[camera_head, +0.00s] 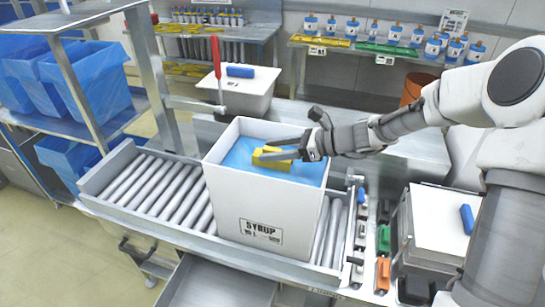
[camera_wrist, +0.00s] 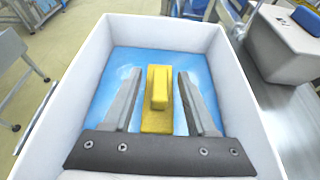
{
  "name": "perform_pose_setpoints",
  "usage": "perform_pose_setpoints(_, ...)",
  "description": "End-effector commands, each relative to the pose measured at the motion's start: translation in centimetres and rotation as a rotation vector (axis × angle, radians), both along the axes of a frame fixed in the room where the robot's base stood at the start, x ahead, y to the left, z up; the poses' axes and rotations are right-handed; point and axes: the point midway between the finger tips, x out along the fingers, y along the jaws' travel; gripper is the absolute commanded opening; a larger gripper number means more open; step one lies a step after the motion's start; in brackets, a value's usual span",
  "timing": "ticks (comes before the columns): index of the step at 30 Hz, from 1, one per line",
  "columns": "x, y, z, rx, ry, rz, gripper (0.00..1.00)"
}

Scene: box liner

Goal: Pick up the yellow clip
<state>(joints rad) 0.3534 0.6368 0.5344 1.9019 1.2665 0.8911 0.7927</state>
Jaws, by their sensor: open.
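The yellow clip (camera_head: 271,158) is inside the white box marked SYRUP (camera_head: 262,208), over its blue liner (camera_head: 238,158). In the wrist view the yellow clip (camera_wrist: 158,98) stands between the two grey fingers of my gripper (camera_wrist: 158,95), with a gap on each side. My gripper (camera_head: 281,150) reaches into the box opening from the right and is open around the clip.
The box stands on a roller conveyor (camera_head: 165,190). Its raised walls surround my fingers. To the right are small colored clips (camera_head: 383,270) and a white-topped case (camera_head: 445,220) with a blue object (camera_head: 467,218). Blue bins (camera_head: 88,75) fill a rack at left.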

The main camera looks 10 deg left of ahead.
Motion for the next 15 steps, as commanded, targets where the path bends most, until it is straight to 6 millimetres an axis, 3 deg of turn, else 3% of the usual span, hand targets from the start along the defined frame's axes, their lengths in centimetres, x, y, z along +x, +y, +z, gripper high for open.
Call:
perform_pose_setpoints(8, 0.09, 0.27, -0.11, 0.0, -0.002, -0.001, 0.56)
perform_pose_setpoints(15, 0.08, 0.25, -0.1, 0.0, -0.001, -0.001, 0.12)
